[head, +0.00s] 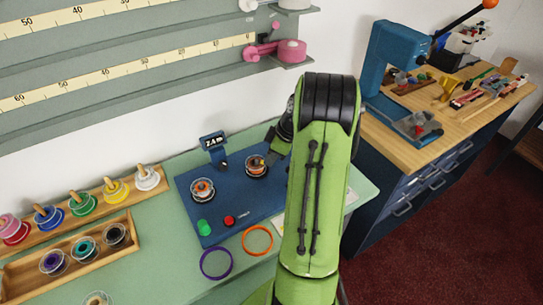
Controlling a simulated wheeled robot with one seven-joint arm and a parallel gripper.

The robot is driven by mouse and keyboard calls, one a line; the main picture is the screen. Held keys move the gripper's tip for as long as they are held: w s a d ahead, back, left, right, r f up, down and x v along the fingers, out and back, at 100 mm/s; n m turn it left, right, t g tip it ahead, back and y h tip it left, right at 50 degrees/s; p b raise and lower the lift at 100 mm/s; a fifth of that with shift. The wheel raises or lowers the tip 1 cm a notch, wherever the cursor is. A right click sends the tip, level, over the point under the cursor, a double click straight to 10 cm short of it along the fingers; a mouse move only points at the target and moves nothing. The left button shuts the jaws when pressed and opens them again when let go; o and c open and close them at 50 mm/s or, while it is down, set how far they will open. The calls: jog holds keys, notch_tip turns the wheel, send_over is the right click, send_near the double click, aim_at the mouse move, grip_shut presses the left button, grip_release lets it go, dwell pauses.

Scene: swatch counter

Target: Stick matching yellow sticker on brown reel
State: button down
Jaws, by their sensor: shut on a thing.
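My gripper (270,157) is at the right-hand reel (253,171) on the blue panel, its tips over that reel's upper right. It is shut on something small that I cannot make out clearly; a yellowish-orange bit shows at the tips. That reel has a clear flange and a dark brown and orange middle. A similar reel (202,190) with an orange-brown middle sits left of it on the panel. A yellow reel (116,191) stands on the wooden peg rack. A dark brownish reel (115,236) lies in the wooden tray. I cannot make out a sticker for certain.
The blue panel (190,215) carries a ZAP sign (213,142), a green button (204,227) and a red button (229,220). Purple (203,272) and orange (249,252) rings lie in front. The wooden tray (20,270) is at left. A workbench (455,120) with a blue press stands right.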

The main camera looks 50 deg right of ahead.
jog(key=shift+f+b, duration=0.4)
dwell(1.3)
jog(key=c, duration=1.1)
grip_release()
jog(key=shift+r, duration=0.1)
notch_tip(320, 180, up, 7)
jog(key=p, duration=0.5)
